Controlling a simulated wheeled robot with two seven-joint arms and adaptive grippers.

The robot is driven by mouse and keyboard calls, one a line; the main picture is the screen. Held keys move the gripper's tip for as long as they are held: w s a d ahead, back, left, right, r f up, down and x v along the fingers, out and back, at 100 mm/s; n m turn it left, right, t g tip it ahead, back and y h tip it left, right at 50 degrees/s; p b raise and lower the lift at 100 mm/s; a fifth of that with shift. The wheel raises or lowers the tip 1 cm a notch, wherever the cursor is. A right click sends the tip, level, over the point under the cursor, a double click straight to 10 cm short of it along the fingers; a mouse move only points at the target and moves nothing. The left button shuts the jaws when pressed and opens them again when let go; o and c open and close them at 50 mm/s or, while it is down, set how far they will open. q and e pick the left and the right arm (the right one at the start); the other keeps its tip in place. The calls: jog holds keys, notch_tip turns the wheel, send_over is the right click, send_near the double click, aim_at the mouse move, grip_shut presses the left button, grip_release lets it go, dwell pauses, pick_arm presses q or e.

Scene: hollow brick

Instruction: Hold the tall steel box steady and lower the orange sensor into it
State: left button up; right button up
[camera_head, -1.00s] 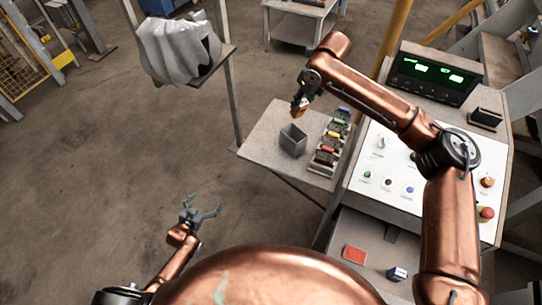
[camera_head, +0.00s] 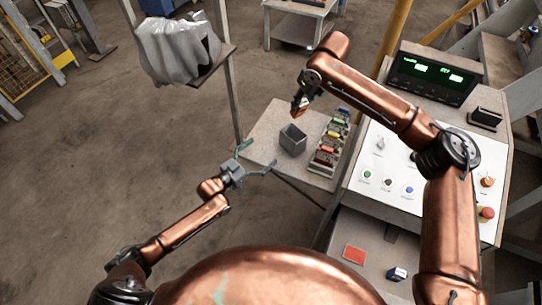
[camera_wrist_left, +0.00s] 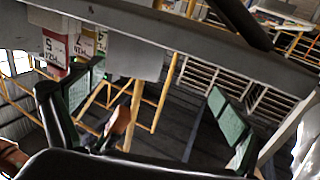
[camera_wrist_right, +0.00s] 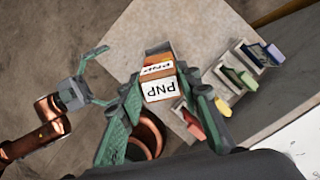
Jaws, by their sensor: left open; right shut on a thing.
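The tall steel box (camera_head: 293,140), grey and open at the top, stands upright on the small table. My right gripper (camera_head: 299,104) is shut on the orange sensor (camera_head: 298,111) and holds it above the box, close to its opening.
A rack of coloured parts (camera_head: 329,147) stands just right of the box. The control panel (camera_head: 400,170) with knobs and display is further right. A post with a cloth-draped shelf (camera_head: 180,50) rises behind left. The small table (camera_head: 262,127) is bare left of the box.

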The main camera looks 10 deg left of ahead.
aim_at(298, 137)
pick_arm(q)
jog(key=d, duration=0.1)
jog(key=s+d, duration=0.1)
jog(key=d, duration=0.1)
jog(key=shift+f+g+h, duration=0.15)
jog(key=shift+g+h, duration=0.15)
jog(key=shift+g, duration=0.1)
pick_arm(e)
jog(key=shift+a, duration=0.1)
pick_arm(q)
jog(key=shift+d, duration=0.4)
jog(key=x, duration=1.1)
jog(key=shift+w+d+f, duration=0.1)
jog(key=shift+w+d, duration=0.05)
jog(key=shift+d, duration=0.1)
jog(key=c, duration=1.6)
jog(key=shift+o, duration=0.2)
pick_arm(e)
jog(key=shift+w+a+f+m, duration=0.2)
jog(key=shift+a+m, duration=0.1)
jog(key=shift+m, duration=0.2)
jog(key=shift+w+a+f+m+h, duration=0.3)
jog(key=shift+m+h, duration=0.1)
jog(key=shift+m, duration=0.2)
notch_tip(298, 137, down, 10)
jog(key=shift+r, duration=0.15)
